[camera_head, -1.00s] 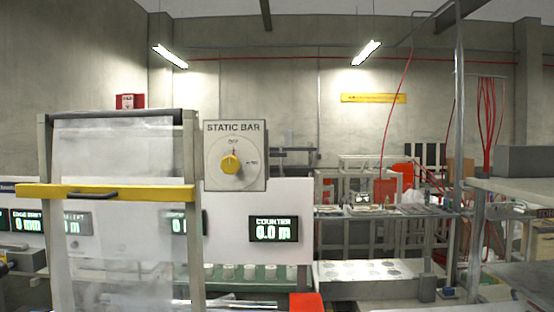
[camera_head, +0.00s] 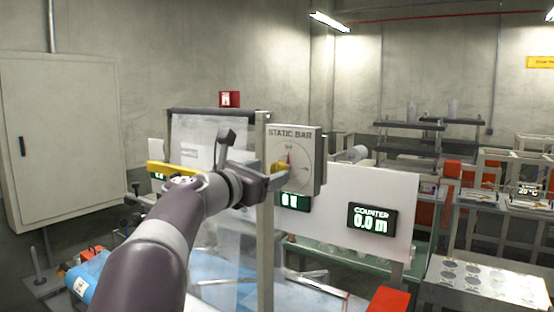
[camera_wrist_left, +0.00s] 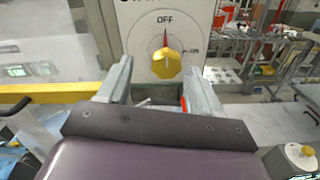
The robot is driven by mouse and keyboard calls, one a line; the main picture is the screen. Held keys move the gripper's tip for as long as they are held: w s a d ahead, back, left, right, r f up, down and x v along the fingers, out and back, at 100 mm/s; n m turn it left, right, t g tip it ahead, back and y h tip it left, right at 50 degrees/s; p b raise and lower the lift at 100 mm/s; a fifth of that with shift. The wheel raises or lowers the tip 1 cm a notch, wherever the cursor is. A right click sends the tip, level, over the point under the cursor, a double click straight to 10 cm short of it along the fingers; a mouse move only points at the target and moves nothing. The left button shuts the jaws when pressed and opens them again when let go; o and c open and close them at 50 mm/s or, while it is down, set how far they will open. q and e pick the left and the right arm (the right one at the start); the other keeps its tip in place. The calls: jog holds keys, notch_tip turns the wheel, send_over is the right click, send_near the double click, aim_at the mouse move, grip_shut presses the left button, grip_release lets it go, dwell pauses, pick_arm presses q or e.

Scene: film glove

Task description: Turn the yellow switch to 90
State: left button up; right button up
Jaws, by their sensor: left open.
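The yellow switch (camera_head: 281,168) is a knob on the front of the STATIC BAR panel (camera_head: 306,160). In the left wrist view the yellow knob (camera_wrist_left: 166,66) shows whole, with a red pointer standing up toward the word OFF and the word ON to its right. My left gripper (camera_head: 268,180) reaches in from the left, just short of the knob. In the left wrist view my left gripper (camera_wrist_left: 157,84) is open, its two fingers apart on either side below the knob, with nothing between them. Contact with the knob cannot be made out. My right gripper is not in view.
A frame with clear film and a yellow bar (camera_head: 170,170) stands left of the panel. A COUNTER display (camera_head: 372,219) reading 0.0 m is on the white board to the right.

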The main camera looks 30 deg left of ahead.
aim_at(277, 170)
pick_arm(q)
jog(key=w, duration=0.1)
jog(key=w+d, duration=0.1)
jog(key=w+p, duration=0.1)
jog(key=w, duration=0.1)
jog(key=shift+w+d+r, duration=0.1)
jog(key=shift+d+r, duration=0.1)
jog(key=shift+d, duration=0.2)
jog(key=shift+a+f, duration=0.2)
jog(key=shift+a, duration=0.3)
jog(key=shift+w+d+r, duration=0.1)
jog(key=shift+d, duration=0.15)
jog(key=c, duration=1.1)
jog(key=shift+o, duration=0.2)
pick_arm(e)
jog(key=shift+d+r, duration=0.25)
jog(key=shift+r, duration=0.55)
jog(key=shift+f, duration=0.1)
